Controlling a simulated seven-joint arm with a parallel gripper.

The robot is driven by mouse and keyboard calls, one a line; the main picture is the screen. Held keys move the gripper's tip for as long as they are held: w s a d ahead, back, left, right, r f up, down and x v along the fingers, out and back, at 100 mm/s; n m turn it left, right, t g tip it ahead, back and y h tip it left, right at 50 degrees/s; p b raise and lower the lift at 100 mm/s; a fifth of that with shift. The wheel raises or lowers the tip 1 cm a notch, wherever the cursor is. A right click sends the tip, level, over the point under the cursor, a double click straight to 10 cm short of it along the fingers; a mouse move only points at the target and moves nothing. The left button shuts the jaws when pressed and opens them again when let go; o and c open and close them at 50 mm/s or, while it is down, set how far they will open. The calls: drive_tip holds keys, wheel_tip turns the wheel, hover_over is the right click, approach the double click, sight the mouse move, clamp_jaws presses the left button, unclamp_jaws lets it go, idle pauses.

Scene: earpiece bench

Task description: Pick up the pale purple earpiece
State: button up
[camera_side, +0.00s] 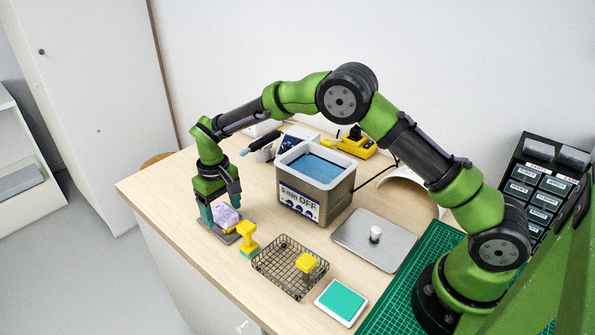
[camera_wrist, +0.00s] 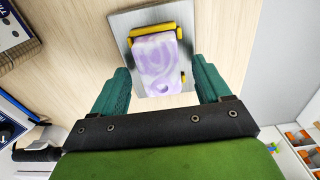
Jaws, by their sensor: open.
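The pale purple earpiece (camera_side: 226,217) rests on a small grey metal plate (camera_side: 212,228) at the left end of the bench. In the wrist view the earpiece (camera_wrist: 157,63) looks like a swirled purple and white block, with yellow pieces along its far end and right side. My gripper (camera_side: 221,205) is open and low over the plate. In the wrist view the teal fingers of my gripper (camera_wrist: 162,90) stand on either side of the earpiece's near end, with a gap on each side. Nothing is held.
A yellow stamp-like piece (camera_side: 247,236) stands just right of the plate. A grey tank of blue liquid (camera_side: 315,203) stands behind. The bench's left edge is close to the plate.

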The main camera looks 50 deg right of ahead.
drive_tip(key=c, duration=1.2)
drive_tip(key=shift+o, duration=0.2)
